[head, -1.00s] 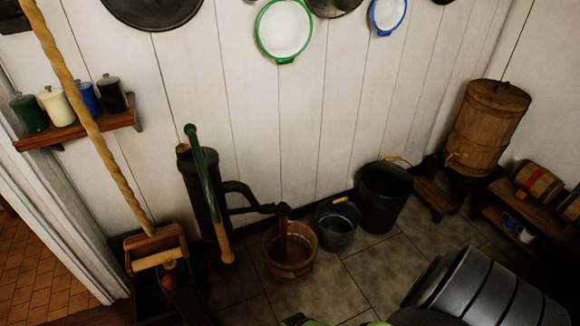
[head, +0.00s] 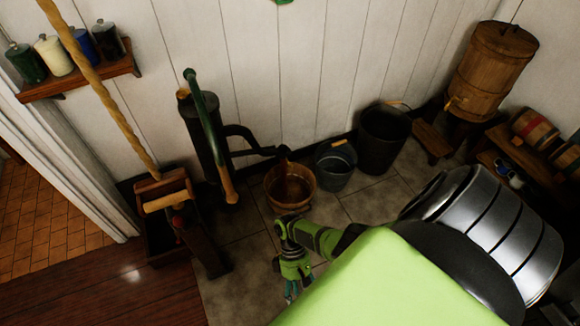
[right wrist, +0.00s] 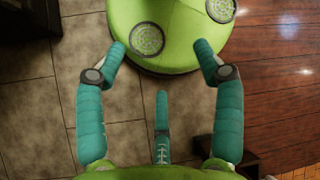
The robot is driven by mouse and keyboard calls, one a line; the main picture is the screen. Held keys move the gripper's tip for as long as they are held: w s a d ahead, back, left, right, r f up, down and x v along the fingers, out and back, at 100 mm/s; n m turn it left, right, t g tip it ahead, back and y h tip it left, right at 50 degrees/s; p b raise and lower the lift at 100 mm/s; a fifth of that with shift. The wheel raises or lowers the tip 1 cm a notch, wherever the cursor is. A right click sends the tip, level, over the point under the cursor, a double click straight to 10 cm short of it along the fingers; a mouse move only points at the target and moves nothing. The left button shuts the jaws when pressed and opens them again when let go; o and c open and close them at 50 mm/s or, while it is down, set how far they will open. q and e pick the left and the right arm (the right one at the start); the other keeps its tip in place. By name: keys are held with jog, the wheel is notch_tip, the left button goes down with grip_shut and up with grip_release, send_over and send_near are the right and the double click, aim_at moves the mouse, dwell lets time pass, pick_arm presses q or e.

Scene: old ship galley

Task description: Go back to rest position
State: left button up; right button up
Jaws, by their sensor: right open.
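My right gripper (head: 291,291) is low in the middle of the head view, in front of the wooden bucket and below it in the picture, apart from it. Its green wrist bends down and its teal fingers point down. In the right wrist view the right gripper (right wrist: 161,52) is open, its teal fingers spread with nothing between them. A green part of my own body lies beyond the fingertips. My left gripper is not in view.
A hand pump (head: 207,140) stands by the wall above the wooden bucket (head: 304,206). Beside it are a metal pail (head: 335,168) and a dark bucket (head: 384,140). A mop (head: 100,90) leans in a mop box (head: 160,232) at left. Tiled floor (head: 240,268) is clear nearby.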

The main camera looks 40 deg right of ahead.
jog(key=shift+w+d+r, duration=0.1)
jog(key=shift+w+r, duration=0.05)
jog(key=shift+r, duration=0.05)
dwell(0.4)
jog(key=s+d+f+t+h, duration=0.1)
jog(key=s+f+t+h, duration=0.3)
jog(key=s+f+t, duration=0.4)
jog(key=shift+s+d+f+n, duration=0.2)
jog(key=shift+s+f+n, duration=0.2)
jog(key=shift+s+f, duration=2.8)
jog(key=shift+s+r, duration=0.15)
